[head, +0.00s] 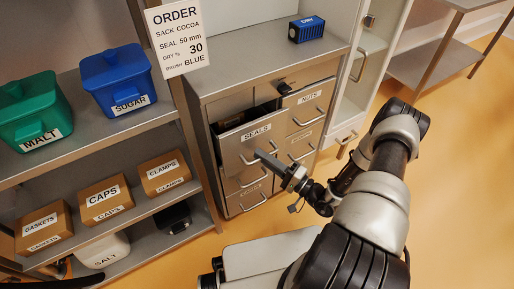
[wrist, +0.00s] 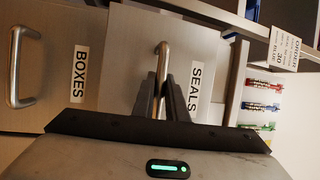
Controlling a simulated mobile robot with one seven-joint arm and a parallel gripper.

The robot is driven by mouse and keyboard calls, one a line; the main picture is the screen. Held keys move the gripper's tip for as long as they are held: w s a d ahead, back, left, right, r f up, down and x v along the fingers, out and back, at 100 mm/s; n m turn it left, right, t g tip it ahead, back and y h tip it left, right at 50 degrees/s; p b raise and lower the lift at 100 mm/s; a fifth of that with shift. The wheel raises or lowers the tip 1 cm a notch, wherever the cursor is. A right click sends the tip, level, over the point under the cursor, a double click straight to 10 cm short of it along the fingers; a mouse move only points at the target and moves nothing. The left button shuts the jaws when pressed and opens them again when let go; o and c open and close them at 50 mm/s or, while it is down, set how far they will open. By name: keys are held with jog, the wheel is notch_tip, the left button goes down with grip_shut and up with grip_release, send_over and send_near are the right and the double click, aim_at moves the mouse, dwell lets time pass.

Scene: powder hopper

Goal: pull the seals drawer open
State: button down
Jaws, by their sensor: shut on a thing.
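The seals drawer (head: 247,141) is in the grey cabinet in the head view, labelled SEALS, and it stands partly open with a dark interior showing at its top. In the wrist view the SEALS label (wrist: 195,90) is turned sideways on the drawer front. My gripper (head: 267,158) is at the front of this drawer. In the wrist view my gripper (wrist: 164,95) has its two dark fingers closed around the metal bar handle (wrist: 163,50). The lower part of the handle is hidden by the fingers.
The NUTS drawer (head: 309,98) is beside the seals drawer. A BOXES drawer (wrist: 60,50) with its handle shows in the wrist view. A blue DRY box (head: 306,29) stands on the cabinet top. Shelves at left hold bins and cartons. Orange floor (head: 450,190) at right is clear.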

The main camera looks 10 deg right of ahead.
jog(key=s+d, duration=0.3)
jog(key=s, duration=0.6)
jog(key=s+d+p, duration=0.1)
jog(key=s+d, duration=0.2)
jog(key=s, duration=0.6)
jog(key=shift+s, duration=0.35)
jog(key=shift+d, duration=0.1)
jog(key=c, duration=1.8)
grip_release()
jog(key=shift+o, duration=0.2)
jog(key=v, duration=1.7)
jog(key=shift+s, duration=0.2)
jog(key=shift+d+f, duration=0.1)
